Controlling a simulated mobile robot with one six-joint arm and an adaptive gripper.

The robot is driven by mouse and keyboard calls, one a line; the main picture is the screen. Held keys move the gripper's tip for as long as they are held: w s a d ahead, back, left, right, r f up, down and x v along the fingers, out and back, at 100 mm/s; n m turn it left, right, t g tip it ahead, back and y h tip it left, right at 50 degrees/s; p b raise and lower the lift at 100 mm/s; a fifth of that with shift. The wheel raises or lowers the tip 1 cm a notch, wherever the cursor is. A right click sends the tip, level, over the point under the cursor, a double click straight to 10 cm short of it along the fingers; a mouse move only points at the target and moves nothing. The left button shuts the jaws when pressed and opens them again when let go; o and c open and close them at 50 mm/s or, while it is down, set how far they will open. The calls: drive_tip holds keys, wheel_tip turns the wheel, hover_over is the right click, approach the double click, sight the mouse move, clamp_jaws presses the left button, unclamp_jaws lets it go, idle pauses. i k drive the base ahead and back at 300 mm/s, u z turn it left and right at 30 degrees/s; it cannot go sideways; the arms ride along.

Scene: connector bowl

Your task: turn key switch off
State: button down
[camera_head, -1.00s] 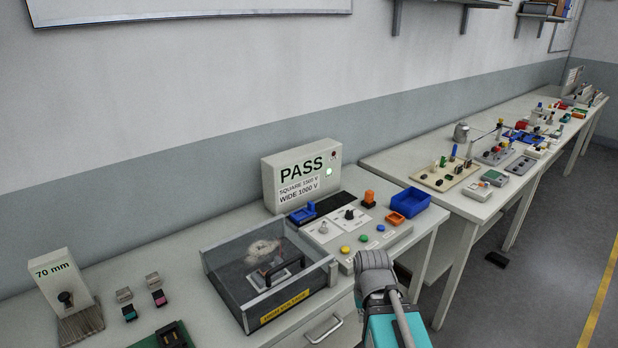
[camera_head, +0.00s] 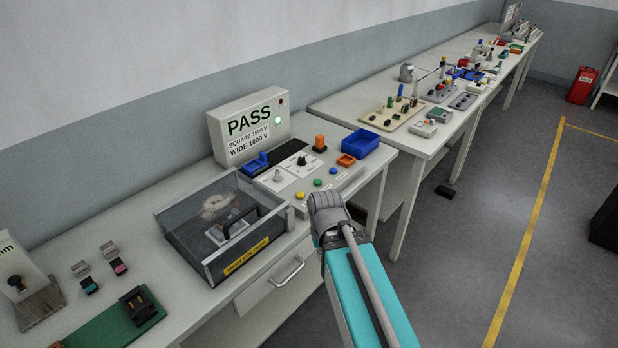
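The control panel (camera_head: 325,183) sits on the near bench, in front of the grey PASS box (camera_head: 249,125). It carries a silver knob or key switch (camera_head: 278,176) on a white plate and a black knob (camera_head: 303,159) on another white plate. Which one is the key switch, and which way it is turned, is too small to tell. Yellow, green and blue buttons line the panel's front. My teal arm comes in from the bottom, and its grey joint is just in front of the panel. My gripper cannot be seen.
A clear-lidded test box (camera_head: 222,224) marked high voltage stands left of the panel. A blue bin (camera_head: 361,143) and an orange tray (camera_head: 346,160) are at its right. A green board (camera_head: 115,325) lies at the front left. Open floor lies right of the benches.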

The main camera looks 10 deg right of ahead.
sight(277, 178)
drive_tip(key=z, duration=0.2)
drive_tip(key=k, duration=0.5)
drive_tip(key=z, duration=0.5)
drive_tip(key=k, duration=0.85)
drive_tip(key=z, duration=0.55)
drive_tip(key=i, duration=1.35)
drive_tip(key=u, duration=0.7)
drive_tip(key=i, duration=0.75)
drive_tip(key=u, duration=0.65)
